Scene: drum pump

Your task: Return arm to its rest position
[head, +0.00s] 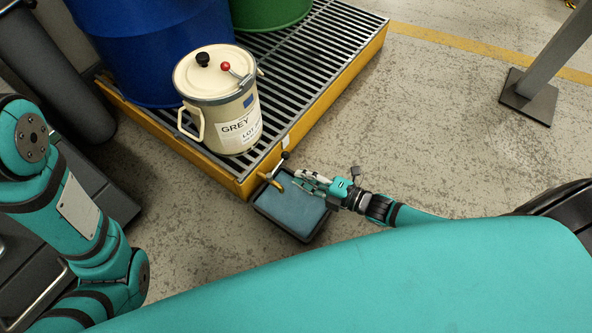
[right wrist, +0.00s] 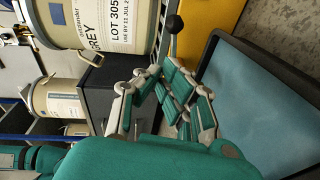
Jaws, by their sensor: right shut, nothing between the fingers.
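My right gripper (head: 308,181) is shut and empty. It is above the upper right edge of a dark tray (head: 298,238) with a blue inside, beside the near corner of the yellow spill pallet (head: 318,101). A brass-coloured spout (head: 274,181) and a dark-knobbed lever (head: 285,156) stick out at that corner, just left of the fingers. In the right wrist view my gripper's folded fingers (right wrist: 168,88) point toward the knob (right wrist: 174,24), with the tray (right wrist: 211,48) at right. Whether they touch the lever is unclear. My left arm shows at left in the head view; its gripper does not.
A cream pail (head: 190,75) labelled GREY, with a red-knobbed lever, stands on the pallet grating. A blue drum (head: 150,50) and a green drum (head: 268,12) stand behind it. A grey post (head: 545,60) rises at upper right.

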